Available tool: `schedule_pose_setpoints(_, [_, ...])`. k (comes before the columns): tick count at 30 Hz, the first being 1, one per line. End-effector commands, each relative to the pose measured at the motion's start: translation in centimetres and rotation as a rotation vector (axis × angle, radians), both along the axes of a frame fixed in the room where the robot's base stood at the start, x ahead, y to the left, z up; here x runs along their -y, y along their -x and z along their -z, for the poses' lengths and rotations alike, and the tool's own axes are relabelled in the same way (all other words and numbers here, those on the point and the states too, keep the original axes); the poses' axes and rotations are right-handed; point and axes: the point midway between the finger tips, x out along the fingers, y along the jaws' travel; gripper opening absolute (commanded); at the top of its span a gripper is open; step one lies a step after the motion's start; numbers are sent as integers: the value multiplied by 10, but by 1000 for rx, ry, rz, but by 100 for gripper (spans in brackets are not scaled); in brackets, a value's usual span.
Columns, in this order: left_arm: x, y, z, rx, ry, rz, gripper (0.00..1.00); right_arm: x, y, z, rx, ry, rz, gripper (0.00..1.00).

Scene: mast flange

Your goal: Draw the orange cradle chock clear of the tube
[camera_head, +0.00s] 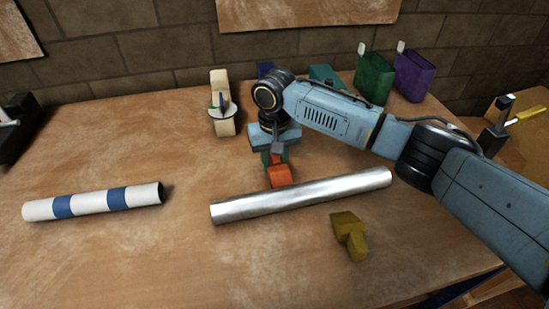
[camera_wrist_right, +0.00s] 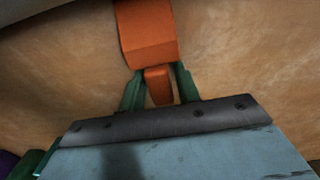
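The orange cradle chock (camera_head: 279,177) is at the far side of the bare silver tube (camera_head: 300,196), near its middle. I cannot tell whether they touch. In the right wrist view the chock's block (camera_wrist_right: 149,38) fills the top middle, and its narrower grip (camera_wrist_right: 159,86) points back towards me. My right gripper (camera_head: 275,157) has its green fingers, also in the wrist view (camera_wrist_right: 160,82), on both sides of that grip and appears shut on it. The tube's grey edge (camera_wrist_right: 50,8) shows at the wrist view's top left. My left gripper is not in view.
An olive chock (camera_head: 349,236) lies at the tube's near side. A white and blue banded tube (camera_head: 93,201) lies at left. A cream stand (camera_head: 222,103) is behind. Green (camera_head: 374,77) and purple (camera_head: 413,75) containers stand at the back. The front left table is clear.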

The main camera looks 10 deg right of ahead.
Motion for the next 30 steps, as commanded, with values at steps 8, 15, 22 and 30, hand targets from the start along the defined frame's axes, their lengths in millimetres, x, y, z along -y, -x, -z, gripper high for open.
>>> schedule_pose_setpoints(8, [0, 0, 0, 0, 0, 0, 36, 0, 0, 0, 0, 0, 0, 3])
schedule_pose_setpoints(15, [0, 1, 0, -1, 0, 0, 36, 0, -6, 0, 1, 1, 2, 3])
schedule_pose_setpoints(22, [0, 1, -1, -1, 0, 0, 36, -1, -13, -1, 1, 0, 1, 3])
schedule_pose_setpoints(30, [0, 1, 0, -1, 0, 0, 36, -1, -21, -1, 1, -1, 1, 3])
